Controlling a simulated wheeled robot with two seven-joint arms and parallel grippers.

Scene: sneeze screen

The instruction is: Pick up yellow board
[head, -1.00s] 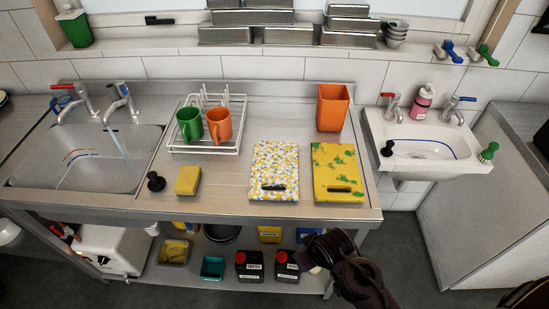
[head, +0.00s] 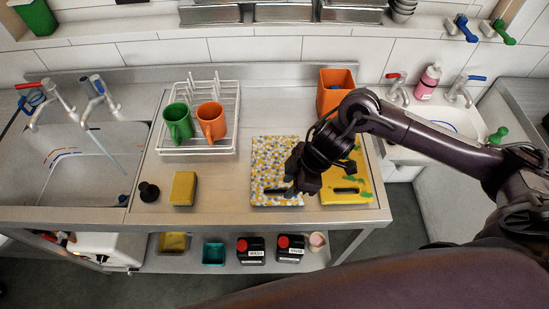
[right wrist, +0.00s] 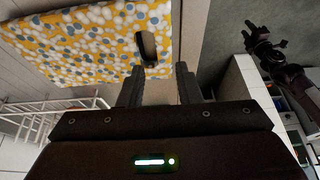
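The yellow board with green patches (head: 357,187) lies flat on the counter at the right, partly hidden behind my right arm. A second board, spotted white, yellow and blue (head: 268,155), lies just left of it. My right gripper (head: 288,189) is over the right side of the spotted board, near its handle slot. In the right wrist view the spotted board (right wrist: 75,45) fills the upper left, and my right gripper (right wrist: 160,84) is open and empty, its fingers beside the slot.
An orange container (head: 334,90) stands behind the boards. A white rack (head: 222,140) holds a green mug (head: 178,122) and an orange mug (head: 211,121). A sponge (head: 183,188) and a black stopper (head: 149,191) lie left. The counter between sponge and spotted board is clear.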

